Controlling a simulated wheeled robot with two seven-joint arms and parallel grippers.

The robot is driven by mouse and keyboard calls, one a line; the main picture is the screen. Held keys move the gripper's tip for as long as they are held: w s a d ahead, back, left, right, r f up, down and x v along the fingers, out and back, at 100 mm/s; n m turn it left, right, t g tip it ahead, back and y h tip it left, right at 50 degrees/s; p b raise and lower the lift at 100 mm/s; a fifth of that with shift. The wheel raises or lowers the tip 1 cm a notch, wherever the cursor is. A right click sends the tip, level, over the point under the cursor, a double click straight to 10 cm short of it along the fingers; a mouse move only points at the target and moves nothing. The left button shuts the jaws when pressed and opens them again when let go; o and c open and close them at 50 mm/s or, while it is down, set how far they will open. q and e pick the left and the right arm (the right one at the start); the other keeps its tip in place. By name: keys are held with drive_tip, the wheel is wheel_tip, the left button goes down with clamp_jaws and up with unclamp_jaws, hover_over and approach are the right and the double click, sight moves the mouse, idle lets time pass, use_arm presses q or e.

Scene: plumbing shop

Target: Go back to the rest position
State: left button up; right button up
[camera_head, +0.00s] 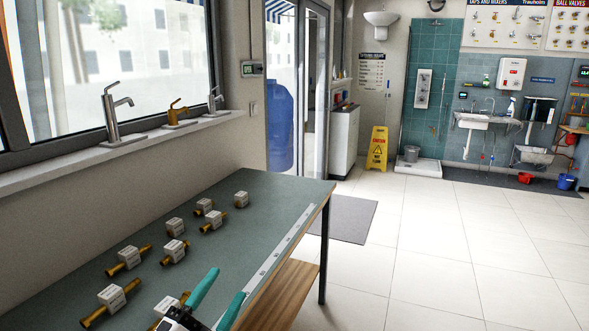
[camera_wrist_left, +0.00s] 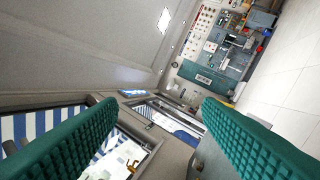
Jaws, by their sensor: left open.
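My left gripper (camera_head: 217,297) shows at the bottom of the head view, above the front part of the workbench. Its two teal fingers are apart with nothing between them. In the left wrist view the ribbed teal fingers (camera_wrist_left: 155,145) stand wide apart, with only the room seen past them. A brass fitting with a white label block (camera_head: 170,304) lies close to the gripper and is partly hidden by it. My right gripper is in neither view.
The green-topped workbench (camera_head: 262,207) bears several brass fittings with white tags (camera_head: 111,297). Taps (camera_head: 118,115) stand on the windowsill at left. A yellow caution sign (camera_head: 377,148) stands on the floor beyond. The tiled floor (camera_head: 440,250) to the right is clear.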

use_arm(q)
drive_tip(key=s+a+f+n+g+y, duration=0.3)
drive_tip(key=a+f+n+y, duration=0.15)
drive_tip(key=f+n, duration=0.25)
drive_tip(key=s+a+f+n+g+y, duration=0.35)
drive_tip(key=f+n+y, duration=0.25)
drive_tip(key=f, duration=0.2)
drive_tip(key=s+f+n+g, duration=0.2)
drive_tip(key=s+f+g, duration=0.4)
drive_tip(key=s, duration=0.4)
drive_tip(key=s+f+n+g, duration=0.2)
drive_tip(key=s+f+g, duration=0.2)
drive_tip(key=s+f, duration=0.4)
wheel_tip(320, 180, down, 25)
drive_tip(key=s+g, duration=0.2)
drive_tip(key=s, duration=0.1)
drive_tip(key=s+a+f, duration=0.3)
drive_tip(key=s+f, duration=1.2)
drive_tip(key=shift+s+f+m+g+h, duration=0.15)
drive_tip(key=shift+s+m+g+h, duration=0.15)
drive_tip(key=shift+m+g+h, duration=0.1)
